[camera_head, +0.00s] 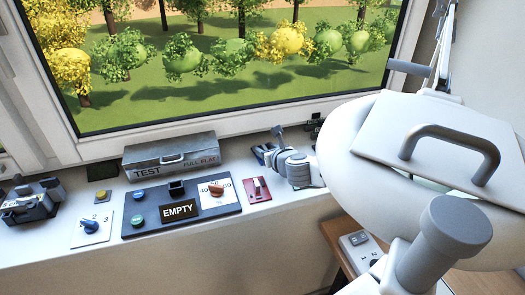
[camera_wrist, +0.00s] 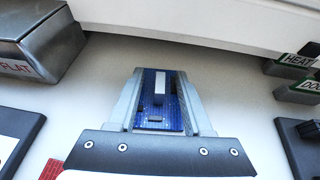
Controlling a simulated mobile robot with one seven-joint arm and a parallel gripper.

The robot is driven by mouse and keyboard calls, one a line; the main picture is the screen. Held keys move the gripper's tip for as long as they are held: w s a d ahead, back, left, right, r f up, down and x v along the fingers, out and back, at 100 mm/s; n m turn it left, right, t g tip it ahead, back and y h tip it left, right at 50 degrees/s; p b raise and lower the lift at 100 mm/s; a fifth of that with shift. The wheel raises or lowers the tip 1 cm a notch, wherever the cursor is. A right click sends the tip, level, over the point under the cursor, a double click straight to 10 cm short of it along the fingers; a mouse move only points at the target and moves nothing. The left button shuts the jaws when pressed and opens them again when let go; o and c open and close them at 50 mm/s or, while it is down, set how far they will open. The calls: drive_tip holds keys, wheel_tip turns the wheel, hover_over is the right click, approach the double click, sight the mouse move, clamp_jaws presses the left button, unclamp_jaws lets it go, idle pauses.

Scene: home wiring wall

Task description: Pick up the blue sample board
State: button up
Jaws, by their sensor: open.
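The blue sample board (camera_wrist: 165,120) lies on the white sill, with a pale upright block and small dark parts on its face. In the wrist view it sits between the two grey fingers of my gripper (camera_wrist: 160,74). The fingers are open on either side of it; I cannot tell whether they touch its edges. In the head view my gripper (camera_head: 266,153) is low over the sill, and a small bit of blue shows beside the fingers.
A grey TEST box (camera_head: 170,155) stands left against the window frame. A dark panel with an EMPTY sign (camera_head: 178,210) and a red switch plate (camera_head: 257,190) lie in front. Small HEAT (camera_wrist: 297,60) and DOOR (camera_wrist: 302,88) blocks stand at right.

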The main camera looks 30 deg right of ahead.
drive_tip(key=shift+w+d+f, duration=0.1)
drive_tip(key=shift+w, duration=0.1)
clamp_jaws()
idle(0.3)
